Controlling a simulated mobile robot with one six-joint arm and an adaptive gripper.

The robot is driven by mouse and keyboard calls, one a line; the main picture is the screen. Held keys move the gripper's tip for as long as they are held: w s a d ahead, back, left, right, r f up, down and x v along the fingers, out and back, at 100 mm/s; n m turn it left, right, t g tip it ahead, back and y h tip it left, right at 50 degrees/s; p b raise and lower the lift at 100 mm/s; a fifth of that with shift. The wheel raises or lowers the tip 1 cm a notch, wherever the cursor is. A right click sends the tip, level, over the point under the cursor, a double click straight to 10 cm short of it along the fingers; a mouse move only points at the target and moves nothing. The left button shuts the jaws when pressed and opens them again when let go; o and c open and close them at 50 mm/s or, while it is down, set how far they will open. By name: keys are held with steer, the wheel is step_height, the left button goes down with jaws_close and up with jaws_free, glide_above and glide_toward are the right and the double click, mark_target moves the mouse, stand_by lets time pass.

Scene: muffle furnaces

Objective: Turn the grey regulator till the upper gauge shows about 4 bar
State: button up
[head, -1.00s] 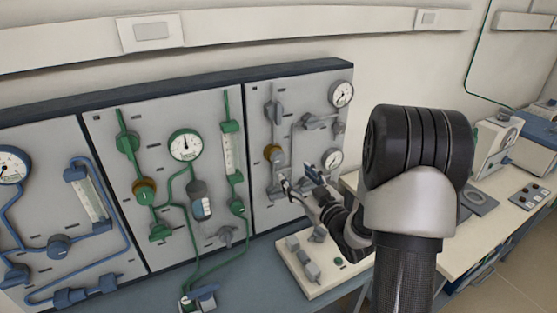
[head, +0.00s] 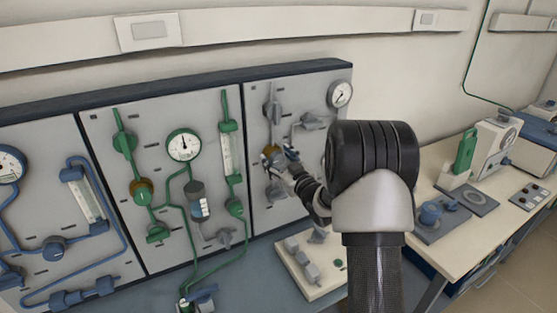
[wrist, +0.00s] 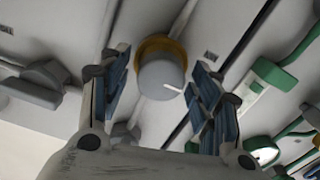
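The grey regulator (head: 269,153) is on the right-hand grey panel, with a brass-coloured ring around its base. In the wrist view the regulator's round grey knob (wrist: 161,82) faces me, with a white pointer line towards the right and the ring behind it. My gripper (head: 286,158) is open, just right of the regulator in the head view. In the wrist view its blue-padded fingers stand on either side of the knob, with gaps visible. The upper gauge (head: 340,94) is at the panel's top right; its reading is too small to tell. My arm hides the lower gauge.
Grey valves and pipes (head: 308,121) surround the regulator on the panel. A green-piped panel (head: 183,145) with its own gauge is to the left. A pale block with grey fittings (head: 299,272) lies below.

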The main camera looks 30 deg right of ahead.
steer(key=c, duration=1)
steer(key=shift+m, duration=0.3)
steer(key=m, duration=0.3)
steer(key=shift+m, duration=0.4)
steer(key=m, duration=0.3)
steer(key=shift+d+m+p, duration=0.15)
steer(key=shift+m+p, duration=0.15)
steer(key=shift+p, duration=0.05)
steer(key=m+p, duration=0.2)
steer(key=m, duration=0.5)
steer(key=shift+f, duration=0.1)
steer(key=m+p, duration=0.2)
steer(key=m, duration=0.4)
steer(key=shift+d+f, duration=0.1)
steer(key=shift+m, duration=0.3)
